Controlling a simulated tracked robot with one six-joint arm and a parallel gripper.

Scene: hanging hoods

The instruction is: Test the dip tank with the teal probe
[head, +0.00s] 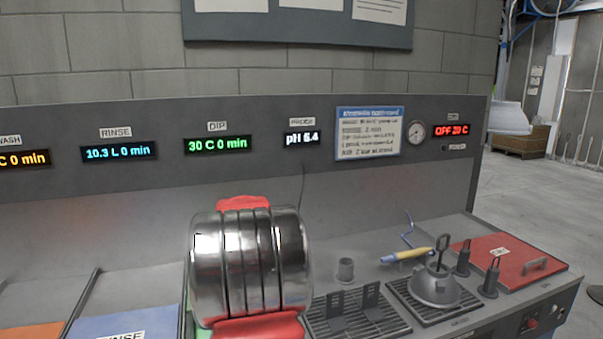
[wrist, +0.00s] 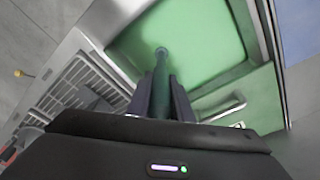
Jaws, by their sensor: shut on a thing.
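In the wrist view the teal probe (wrist: 161,66) stands between the two dark fingers of my gripper (wrist: 161,96), which is shut on it. Its rounded tip points away from me over the open dip tank (wrist: 205,40), which is filled with green. I cannot tell whether the tip touches the liquid. A green lid with a bar handle (wrist: 222,109) lies at the lower right of the tank. In the head view my arm hides the gripper, the probe and nearly all of the tank. The probe display (head: 302,138) seems to read pH 6.4, and the dip display (head: 218,145) 30 C 0 min.
Left of my arm is the blue rinse tank (head: 125,325). To the right are a small grey cup (head: 345,270), slotted drain racks (head: 340,320), a yellow-handled tool (head: 405,255), a grey domed piece (head: 436,289) and a red lid (head: 508,262). The panel wall stands behind.

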